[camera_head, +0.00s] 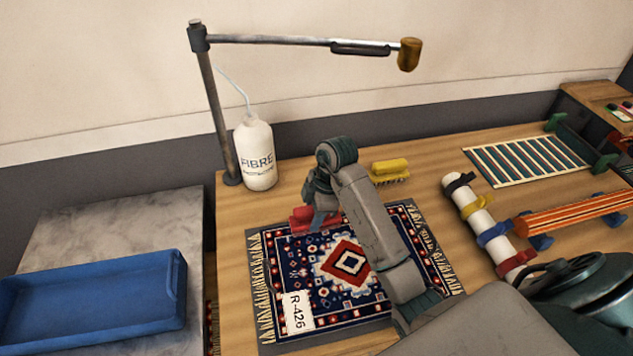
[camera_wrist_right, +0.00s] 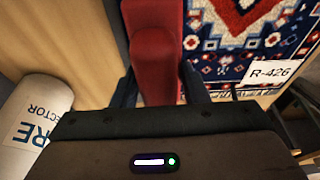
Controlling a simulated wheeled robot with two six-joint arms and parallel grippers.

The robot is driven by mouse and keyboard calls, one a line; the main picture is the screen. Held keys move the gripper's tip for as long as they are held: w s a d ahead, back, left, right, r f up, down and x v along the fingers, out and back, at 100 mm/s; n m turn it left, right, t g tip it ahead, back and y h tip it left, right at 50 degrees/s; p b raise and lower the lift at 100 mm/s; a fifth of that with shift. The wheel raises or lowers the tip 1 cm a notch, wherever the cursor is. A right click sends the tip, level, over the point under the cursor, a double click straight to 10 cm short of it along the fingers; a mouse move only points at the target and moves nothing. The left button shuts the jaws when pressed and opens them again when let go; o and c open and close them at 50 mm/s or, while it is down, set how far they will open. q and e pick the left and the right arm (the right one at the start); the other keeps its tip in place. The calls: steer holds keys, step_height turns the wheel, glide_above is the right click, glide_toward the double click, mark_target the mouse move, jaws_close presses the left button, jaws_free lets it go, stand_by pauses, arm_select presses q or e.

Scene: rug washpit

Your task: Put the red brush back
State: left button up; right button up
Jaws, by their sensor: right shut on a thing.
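The red brush (camera_head: 301,219) is in my right gripper (camera_head: 322,217), at the upper left part of the patterned rug (camera_head: 335,315). In the right wrist view the red brush (camera_wrist_right: 155,62) lies between the two dark fingers of my right gripper (camera_wrist_right: 157,88), which are shut on it. The brush is over the rug's edge. I cannot tell whether it touches the rug. The arm hides part of the brush and rug in the head view. My left gripper is not in view.
A white bottle (camera_head: 256,155) stands beside the lamp post (camera_head: 215,110) at the back left. A yellow brush (camera_head: 390,170) lies behind the rug. A blue tray (camera_head: 90,300) sits on the left. A rolled white piece (camera_head: 480,222) with straps lies at the right.

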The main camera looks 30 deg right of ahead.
steer(key=w+d+b, duration=0.1)
steer(key=w+b, duration=0.1)
steer(key=w+d+b, duration=0.1)
steer(key=w+b, duration=0.1)
steer(key=w, duration=0.1)
steer(key=w+d+f+b, duration=0.1)
steer(key=w+d+b, duration=0.1)
steer(key=shift+w, duration=0.4)
steer(key=w, duration=0.1)
steer(key=w+d, duration=0.1)
steer(key=w+d+b, duration=0.1)
steer(key=w, duration=0.1)
steer(key=shift+f, duration=0.1)
steer(key=shift+w+d+r+p, duration=0.2)
steer(key=shift+w+d+p, duration=0.15)
steer(key=shift+w, duration=0.15)
steer(key=shift+w+d+f, duration=0.1)
steer(key=shift+w+d, duration=0.15)
steer(key=shift+w, duration=0.15)
step_height(320, 180, down, 3)
steer(key=shift+r+p, duration=0.1)
steer(key=shift+p, duration=0.85)
steer(key=shift+f, duration=0.35)
